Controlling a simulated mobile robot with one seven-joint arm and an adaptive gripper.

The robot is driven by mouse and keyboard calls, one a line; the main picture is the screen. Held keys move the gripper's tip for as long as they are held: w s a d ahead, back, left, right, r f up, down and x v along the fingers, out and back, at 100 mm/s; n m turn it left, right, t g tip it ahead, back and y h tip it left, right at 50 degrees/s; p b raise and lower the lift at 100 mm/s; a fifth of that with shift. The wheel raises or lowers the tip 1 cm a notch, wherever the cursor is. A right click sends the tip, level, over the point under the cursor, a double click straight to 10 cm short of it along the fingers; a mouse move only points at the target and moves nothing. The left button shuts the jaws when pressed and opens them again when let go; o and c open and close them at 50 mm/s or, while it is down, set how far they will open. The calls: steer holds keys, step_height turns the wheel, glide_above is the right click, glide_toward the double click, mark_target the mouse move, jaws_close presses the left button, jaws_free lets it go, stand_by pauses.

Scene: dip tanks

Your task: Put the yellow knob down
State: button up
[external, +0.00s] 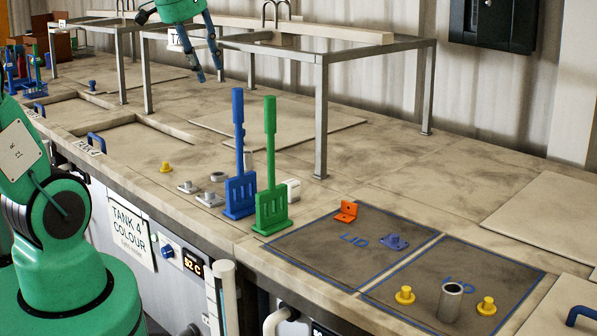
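My gripper (209,76) hangs above the worktop at the upper middle, fingers pointing down. Its two blue fingers are apart, and I see nothing between them. One yellow knob (165,167) stands on the worktop left of centre, near the front edge, well below my gripper in the picture. A second yellow knob (405,295) and a third yellow knob (486,305) stand on the dark blue-outlined panels at the lower right. None of the three is touched by my gripper.
A blue paddle (239,160) and a green paddle (270,170) stand upright mid-worktop. A metal tube (450,302), an orange bracket (346,211) and a blue part (394,241) are on the panels. A metal frame (321,120) stands behind.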

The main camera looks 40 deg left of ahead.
steer(key=s+d+f, duration=0.2)
steer(key=s+d, duration=0.1)
steer(key=s, duration=0.2)
steer(key=s+d+f+t, duration=0.1)
steer(key=s+d, duration=0.2)
steer(key=s, duration=0.3)
steer(key=shift+d+f+m+h, duration=0.3)
steer(key=shift+f+m, duration=0.05)
steer(key=shift+m, duration=0.05)
steer(key=shift+f, duration=0.15)
step_height(320, 180, down, 18)
steer(key=b, duration=1.8)
steer(key=shift+o, duration=0.4)
steer(key=shift+r, duration=0.2)
